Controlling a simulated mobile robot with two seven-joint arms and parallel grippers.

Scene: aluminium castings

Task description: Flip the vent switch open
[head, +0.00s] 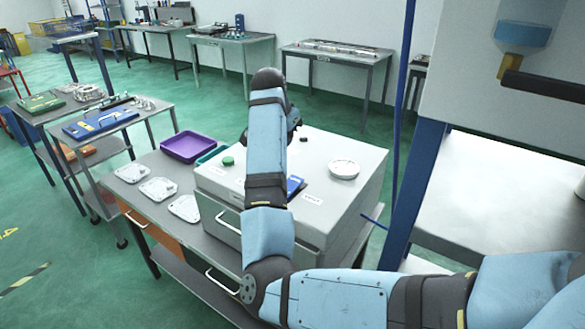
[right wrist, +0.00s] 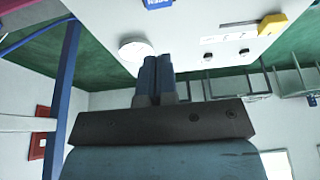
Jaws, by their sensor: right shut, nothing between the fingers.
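A pale grey box (head: 330,215) stands on a workbench, its top carrying small labels and fittings. A blue plate (head: 295,187) on the top is partly hidden by my right arm, with a small white label (head: 312,199) beside it. The blue plate shows lettering at the upper edge of the right wrist view (right wrist: 158,3). I cannot make out the vent switch for certain; small dark knobs (right wrist: 208,57) show on the box. My right gripper (right wrist: 157,60) is shut and empty, its fingertips near a round white dial (right wrist: 135,48) in the picture; contact cannot be told. My left gripper is not in view.
A blue post (head: 414,190) stands to the right.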

